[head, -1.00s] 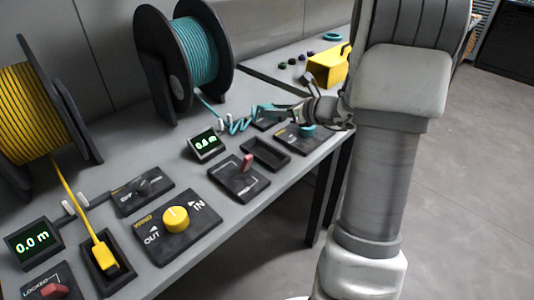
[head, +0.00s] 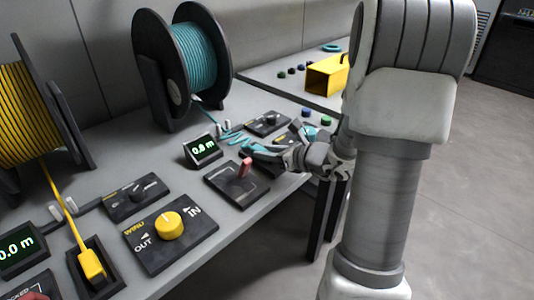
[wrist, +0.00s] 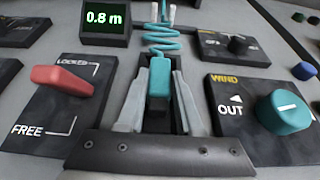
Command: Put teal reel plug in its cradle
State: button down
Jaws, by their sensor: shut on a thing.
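The teal reel (head: 197,55) stands behind.
A red-handled lock switch (wrist: 62,78) is left of the cradle, and a teal wind knob (wrist: 284,112) is right of it. A 0.8 m display (wrist: 104,20) stands behind. A yellow plug (head: 91,262) sits in another cradle at the front left.

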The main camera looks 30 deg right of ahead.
jog(key=shift+f, duration=0.1)
jog(key=c, duration=0.6)
grip_release()
jog(key=shift+o, duration=0.2)
jog(key=shift+s+d+r, duration=0.15)
jog(key=shift+s+r, duration=0.15)
jog(key=shift+r, duration=0.05)
jog(key=p+v, duration=0.3)
jog(key=v, duration=0.8)
jog(key=shift+s, duration=0.15)
